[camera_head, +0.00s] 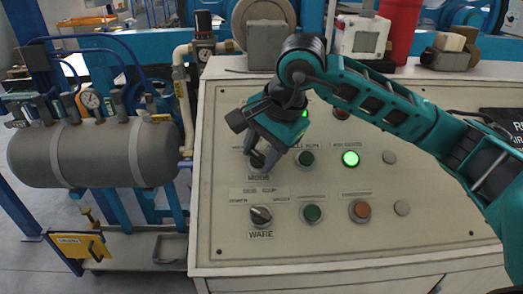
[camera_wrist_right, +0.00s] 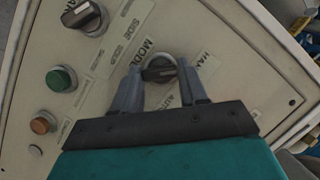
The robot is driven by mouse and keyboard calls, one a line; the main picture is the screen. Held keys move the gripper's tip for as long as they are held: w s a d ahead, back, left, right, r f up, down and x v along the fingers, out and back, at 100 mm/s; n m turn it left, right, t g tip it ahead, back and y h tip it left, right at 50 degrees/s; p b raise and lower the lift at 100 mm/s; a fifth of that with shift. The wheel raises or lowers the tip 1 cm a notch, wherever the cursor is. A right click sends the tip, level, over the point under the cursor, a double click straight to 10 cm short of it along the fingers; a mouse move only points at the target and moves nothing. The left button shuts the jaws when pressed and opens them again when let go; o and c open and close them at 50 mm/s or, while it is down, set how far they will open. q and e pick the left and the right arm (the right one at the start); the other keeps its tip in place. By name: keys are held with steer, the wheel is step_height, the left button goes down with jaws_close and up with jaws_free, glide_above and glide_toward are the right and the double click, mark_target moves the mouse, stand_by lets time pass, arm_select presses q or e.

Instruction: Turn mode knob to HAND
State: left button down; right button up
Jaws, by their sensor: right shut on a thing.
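The mode knob (camera_wrist_right: 158,72) is a dark rotary selector with a pale ring on the beige control panel (camera_head: 225,225). In the wrist view its dark handle lies across between the two grey fingers of my right gripper (camera_wrist_right: 158,77), which is shut on it. A "HAND" label (camera_wrist_right: 208,66) is to the right of the knob, and an "AUTO" label is partly hidden by a finger. In the head view my right gripper (camera_head: 264,158) reaches the panel above the "MODE" label (camera_head: 258,177) and mostly covers the knob. My left gripper is not in view.
A second selector knob (camera_head: 261,216) sits below, above the "WARE" label. A grey tank (camera_head: 105,155) with pipes stands left of the panel.

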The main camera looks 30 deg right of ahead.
steer(key=o, duration=1.1)
steer(key=shift+c, duration=0.2)
steer(key=v, duration=1.3)
steer(key=shift+p, duration=0.4)
steer(key=shift+a, duration=0.15)
